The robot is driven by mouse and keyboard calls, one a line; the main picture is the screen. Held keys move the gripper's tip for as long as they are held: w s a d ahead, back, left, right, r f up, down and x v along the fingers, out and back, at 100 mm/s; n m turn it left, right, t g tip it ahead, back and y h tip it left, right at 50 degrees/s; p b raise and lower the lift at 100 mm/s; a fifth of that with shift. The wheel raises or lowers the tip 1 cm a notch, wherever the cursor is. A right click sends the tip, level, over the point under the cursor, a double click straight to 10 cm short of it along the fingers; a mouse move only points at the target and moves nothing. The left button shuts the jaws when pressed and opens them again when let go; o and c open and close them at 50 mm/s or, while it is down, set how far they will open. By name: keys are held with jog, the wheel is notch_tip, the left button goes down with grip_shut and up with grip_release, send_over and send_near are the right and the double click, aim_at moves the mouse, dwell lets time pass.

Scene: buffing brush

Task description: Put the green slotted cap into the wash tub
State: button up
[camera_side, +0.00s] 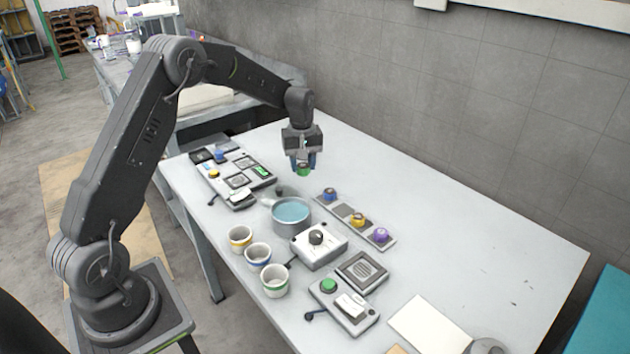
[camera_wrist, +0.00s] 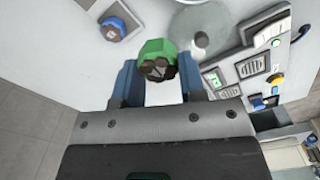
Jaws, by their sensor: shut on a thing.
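The green slotted cap (camera_side: 304,171) is held between the fingertips of my gripper (camera_side: 304,163), above the table and behind the wash tub. In the wrist view the green cap (camera_wrist: 158,58) shows between the two blue fingers of my gripper (camera_wrist: 160,80), its dark slotted face toward the camera. The wash tub (camera_side: 291,226) is a grey round vessel with blue-green liquid, on the table in front of and below my gripper. Part of a grey round shape, likely the tub (camera_wrist: 208,28), shows at the top of the wrist view.
A strip (camera_side: 347,212) with blue, yellow and purple caps lies right of the tub. Three banded cups (camera_side: 257,254) stand to its front left. A grey box with a black knob (camera_side: 317,250) sits in front. Control panels (camera_side: 238,178) lie to the left.

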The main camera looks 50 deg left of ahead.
jog(key=s+a+m, duration=0.4)
jog(key=s, duration=1.1)
send_over(292, 221)
notch_tip(292, 221, down, 6)
jog(key=shift+f, duration=2.2)
jog(key=shift+f, duration=0.1)
jog(key=o, duration=0.6)
